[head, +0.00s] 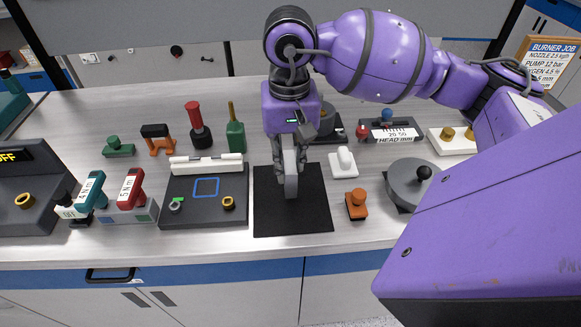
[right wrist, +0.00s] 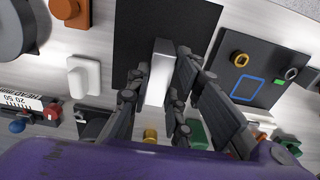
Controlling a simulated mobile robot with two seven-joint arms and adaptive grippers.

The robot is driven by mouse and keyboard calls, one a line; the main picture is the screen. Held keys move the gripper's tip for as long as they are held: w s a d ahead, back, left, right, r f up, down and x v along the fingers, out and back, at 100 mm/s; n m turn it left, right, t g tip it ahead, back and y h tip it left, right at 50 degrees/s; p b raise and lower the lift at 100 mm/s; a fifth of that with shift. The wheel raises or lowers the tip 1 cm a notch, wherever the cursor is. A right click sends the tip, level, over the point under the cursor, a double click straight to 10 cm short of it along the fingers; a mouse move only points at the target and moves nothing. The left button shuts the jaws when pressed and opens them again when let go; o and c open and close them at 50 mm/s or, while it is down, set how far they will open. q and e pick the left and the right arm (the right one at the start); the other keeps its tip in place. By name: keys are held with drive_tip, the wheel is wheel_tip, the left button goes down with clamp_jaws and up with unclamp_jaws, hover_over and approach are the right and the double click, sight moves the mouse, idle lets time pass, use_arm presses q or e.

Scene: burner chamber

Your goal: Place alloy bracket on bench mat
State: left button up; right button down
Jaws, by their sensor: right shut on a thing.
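The bench mat (head: 312,212) is a flat black rectangle near the bench's front, right of the dark tray with the blue square outline. My right gripper (head: 290,172) points down over the mat's upper left part. In the right wrist view, the gripper (right wrist: 165,92) is shut on the alloy bracket (right wrist: 161,62), a pale grey block, with one finger on each side. The mat (right wrist: 135,35) shows behind the bracket. The bracket's lower end is over the mat; whether it touches cannot be told. My left gripper is out of view.
Left of the mat is the dark tray (head: 180,215) with rings and a white bar. On the right are a white knobbed block (head: 343,165), an orange block (head: 356,206) and a grey disc (head: 405,190). The mat's front part is clear.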

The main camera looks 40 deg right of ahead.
sight(290, 164)
wheel_tip(290, 164, down, 3)
drive_tip(key=shift+f, duration=0.25)
drive_tip(key=c, duration=1.6)
unclamp_jaws()
drive_tip(key=shift+o, duration=0.2)
